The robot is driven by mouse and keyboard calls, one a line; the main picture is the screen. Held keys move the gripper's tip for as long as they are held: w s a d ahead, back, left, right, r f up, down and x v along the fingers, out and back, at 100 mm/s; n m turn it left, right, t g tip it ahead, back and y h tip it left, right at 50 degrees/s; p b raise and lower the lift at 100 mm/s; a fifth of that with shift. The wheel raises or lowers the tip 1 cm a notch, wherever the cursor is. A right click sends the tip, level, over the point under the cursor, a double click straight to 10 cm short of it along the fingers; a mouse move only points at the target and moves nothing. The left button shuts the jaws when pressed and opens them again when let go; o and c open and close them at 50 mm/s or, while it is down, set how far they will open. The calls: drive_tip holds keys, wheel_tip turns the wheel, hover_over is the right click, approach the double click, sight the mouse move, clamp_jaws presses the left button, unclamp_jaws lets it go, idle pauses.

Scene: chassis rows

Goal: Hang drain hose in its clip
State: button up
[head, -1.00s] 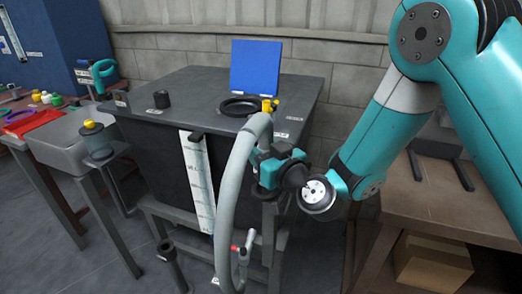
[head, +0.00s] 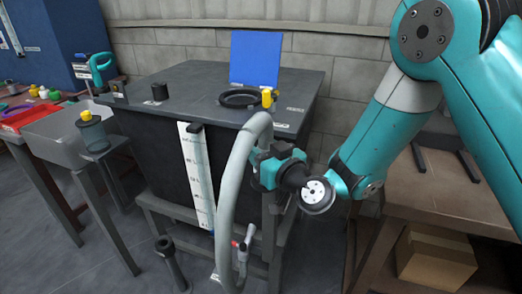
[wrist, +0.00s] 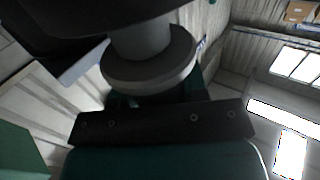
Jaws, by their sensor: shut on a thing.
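The grey drain hose (head: 233,185) rises in an arc in front of the tank's right side, its upper end bending over near the tank's front right corner. My gripper (head: 262,168) is shut on the hose a little below its top bend. The wrist view shows a grey round pipe with a wide collar (wrist: 150,72) close to the gripper body (wrist: 165,125); the fingertips are not clear there. The hose's lower end is near a red-handled valve (head: 241,247) below the tank. I cannot make out the clip for certain.
The dark tank (head: 170,115) has a round opening (head: 240,98), an upright blue lid (head: 256,58), a yellow fitting (head: 267,97) and a white level scale (head: 197,175). A dark upright pipe (head: 170,262) stands on the floor. A brown workbench (head: 455,205) is at right.

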drive_tip(key=shift+f+b, duration=1.2)
drive_tip(key=shift+f, duration=0.1)
drive_tip(key=o, duration=1.2)
drive_tip(key=shift+s, duration=0.1)
